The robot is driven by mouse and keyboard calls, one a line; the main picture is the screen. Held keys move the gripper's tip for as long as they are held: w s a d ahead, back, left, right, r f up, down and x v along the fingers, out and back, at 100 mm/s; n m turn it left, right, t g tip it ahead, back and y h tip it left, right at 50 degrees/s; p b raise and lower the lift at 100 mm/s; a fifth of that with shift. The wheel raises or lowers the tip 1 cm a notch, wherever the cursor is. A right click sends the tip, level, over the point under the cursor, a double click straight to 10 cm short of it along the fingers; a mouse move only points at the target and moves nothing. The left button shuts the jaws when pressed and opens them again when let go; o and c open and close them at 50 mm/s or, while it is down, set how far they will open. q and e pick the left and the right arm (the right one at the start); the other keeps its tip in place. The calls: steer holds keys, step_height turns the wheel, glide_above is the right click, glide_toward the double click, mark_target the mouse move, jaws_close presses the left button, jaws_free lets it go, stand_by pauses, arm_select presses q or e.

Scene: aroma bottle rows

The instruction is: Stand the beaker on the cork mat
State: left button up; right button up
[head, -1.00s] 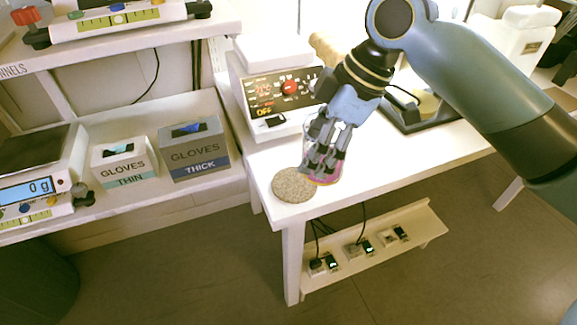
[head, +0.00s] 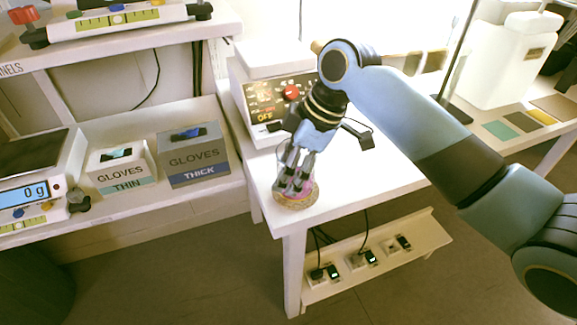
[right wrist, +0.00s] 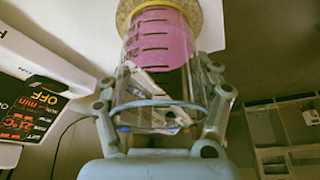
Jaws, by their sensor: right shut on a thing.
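The clear beaker with pink liquid (right wrist: 160,45) is between the fingers of my right gripper (head: 296,184), which is shut on it. In the head view the beaker (head: 281,178) is partly hidden behind the fingers. The round cork mat (head: 297,205) lies near the table's front left corner, under the beaker. In the right wrist view the mat (right wrist: 212,22) shows around the beaker's base. The beaker looks about upright; whether its base touches the mat I cannot tell. My left gripper is out of view.
A white device with a red knob (head: 291,92) stands behind the mat on the white table (head: 375,180). Glove boxes (head: 193,155) and a scale (head: 30,190) sit on the left shelf. The table right of the mat is clear.

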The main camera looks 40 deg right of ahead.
steer(key=o, duration=1.4)
steer(key=shift+f, duration=0.1)
steer(key=p+v, duration=0.2)
steer(key=v, duration=1)
